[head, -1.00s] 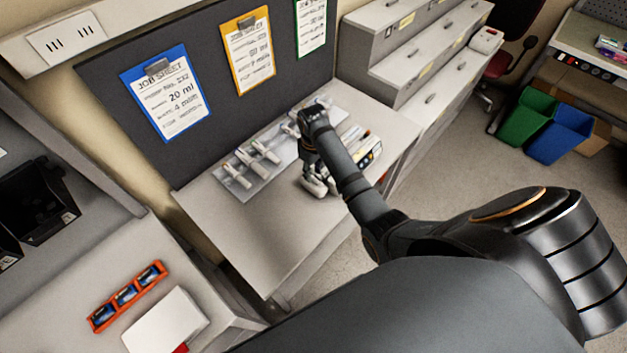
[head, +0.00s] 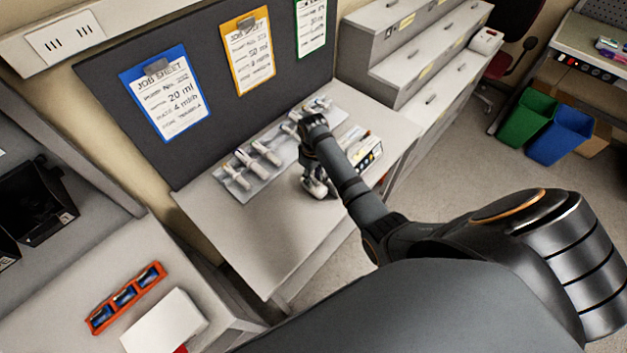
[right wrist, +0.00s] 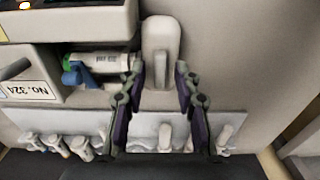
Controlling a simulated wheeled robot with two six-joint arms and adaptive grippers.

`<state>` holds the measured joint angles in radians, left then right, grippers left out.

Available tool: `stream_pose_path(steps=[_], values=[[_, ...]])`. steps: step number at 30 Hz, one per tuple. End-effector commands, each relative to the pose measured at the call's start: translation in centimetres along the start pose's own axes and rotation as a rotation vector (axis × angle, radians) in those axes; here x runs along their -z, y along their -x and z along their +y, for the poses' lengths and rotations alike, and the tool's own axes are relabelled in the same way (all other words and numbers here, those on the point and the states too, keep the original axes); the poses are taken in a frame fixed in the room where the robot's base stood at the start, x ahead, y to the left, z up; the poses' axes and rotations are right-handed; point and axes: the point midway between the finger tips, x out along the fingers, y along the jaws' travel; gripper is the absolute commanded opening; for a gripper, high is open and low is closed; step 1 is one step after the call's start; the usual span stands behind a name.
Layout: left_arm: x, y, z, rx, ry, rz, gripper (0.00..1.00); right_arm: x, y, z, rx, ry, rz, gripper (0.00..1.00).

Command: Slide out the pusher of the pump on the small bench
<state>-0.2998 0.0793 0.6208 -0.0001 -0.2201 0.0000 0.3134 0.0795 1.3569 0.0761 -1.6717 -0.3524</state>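The pump (head: 368,153) stands on the small bench (head: 260,235), partly hidden behind my right arm in the head view. In the right wrist view, the pump body (right wrist: 70,22) is at upper left with a "NO. 324" label and a syringe (right wrist: 108,62) with a blue part. The pusher (right wrist: 161,50) is a pale upright block right of the syringe. My right gripper (right wrist: 160,75) is open, one finger on each side of the pusher's near end. The fingertips are very close to its sides; contact is not clear. My left gripper is not in view.
Grey drawers (head: 410,50) stand right of the bench. An orange rack (head: 126,297) and a white box (head: 165,325) are at lower left.

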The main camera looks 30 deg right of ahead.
Motion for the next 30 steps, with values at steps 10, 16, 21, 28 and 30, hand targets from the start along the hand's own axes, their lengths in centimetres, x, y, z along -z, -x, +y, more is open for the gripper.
stream_pose_path(steps=[10, 16, 21, 28, 30], values=[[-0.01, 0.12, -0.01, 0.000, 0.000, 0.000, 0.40, 0.01, 0.00, -0.01, 0.000, 0.000, 0.000, 0.32], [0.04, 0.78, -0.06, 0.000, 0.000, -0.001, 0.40, 0.03, 0.15, -0.01, 0.000, 0.000, 0.001, 0.32], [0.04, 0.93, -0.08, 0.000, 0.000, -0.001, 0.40, 0.01, -0.02, -0.02, 0.000, 0.000, 0.000, 0.32], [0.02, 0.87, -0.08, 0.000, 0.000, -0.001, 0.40, 0.02, -0.06, -0.02, 0.000, 0.000, 0.001, 0.20], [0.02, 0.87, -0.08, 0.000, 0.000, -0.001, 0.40, 0.02, -0.06, -0.02, 0.000, 0.000, 0.001, 0.10]])
